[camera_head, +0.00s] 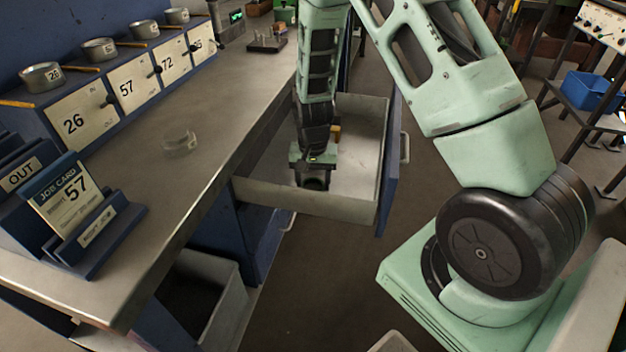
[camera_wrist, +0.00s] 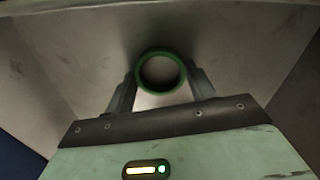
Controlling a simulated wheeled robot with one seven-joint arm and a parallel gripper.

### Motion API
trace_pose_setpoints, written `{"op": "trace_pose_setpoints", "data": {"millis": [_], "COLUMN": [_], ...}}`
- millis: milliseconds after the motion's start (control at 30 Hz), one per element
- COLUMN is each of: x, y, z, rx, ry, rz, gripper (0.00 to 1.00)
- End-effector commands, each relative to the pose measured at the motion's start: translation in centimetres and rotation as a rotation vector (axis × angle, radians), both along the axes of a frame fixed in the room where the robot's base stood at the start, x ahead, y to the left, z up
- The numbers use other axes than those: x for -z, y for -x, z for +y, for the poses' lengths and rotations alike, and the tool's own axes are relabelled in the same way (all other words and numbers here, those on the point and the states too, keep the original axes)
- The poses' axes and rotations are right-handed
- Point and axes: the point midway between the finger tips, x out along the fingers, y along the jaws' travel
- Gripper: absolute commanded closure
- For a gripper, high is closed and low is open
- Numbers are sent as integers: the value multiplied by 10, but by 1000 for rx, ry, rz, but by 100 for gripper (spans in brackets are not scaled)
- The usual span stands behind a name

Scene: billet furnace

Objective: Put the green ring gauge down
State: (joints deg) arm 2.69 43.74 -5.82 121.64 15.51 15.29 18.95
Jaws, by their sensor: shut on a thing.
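The green ring gauge (camera_wrist: 141,72) shows in the wrist view between the two fingers of my gripper (camera_wrist: 160,88). The fingers are shut on its sides, and its hole faces the camera. In the head view my gripper (camera_head: 314,176) points down inside the open drawer (camera_head: 305,202), below the bench top. The ring is hard to make out there, dark under the jaws. A pale drawer surface lies behind the ring in the wrist view. I cannot tell whether the ring touches it.
Drawer walls stand around my gripper. A small yellowish block (camera_head: 335,133) is behind it. On the bench (camera_head: 215,115) are a faint clear ring (camera_head: 180,142), a job card reading 57 (camera_head: 68,198) and numbered boxes (camera_head: 130,82) with round tins. A grey bin (camera_head: 212,300) is below.

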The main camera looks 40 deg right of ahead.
Motion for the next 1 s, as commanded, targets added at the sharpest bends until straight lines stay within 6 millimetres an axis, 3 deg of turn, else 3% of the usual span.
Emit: {"op": "trace_pose_setpoints", "data": {"millis": [33, 100, 467, 1000], "x": [1, 0, -6, -106], "y": [0, 0, 0, -1], "z": [0, 0, 0, 0], "rx": [0, 0, 0, -1], "ry": [0, 0, 0, 0], "rz": [0, 0, -1, -4], "gripper": [37, 23, 23, 23]}}
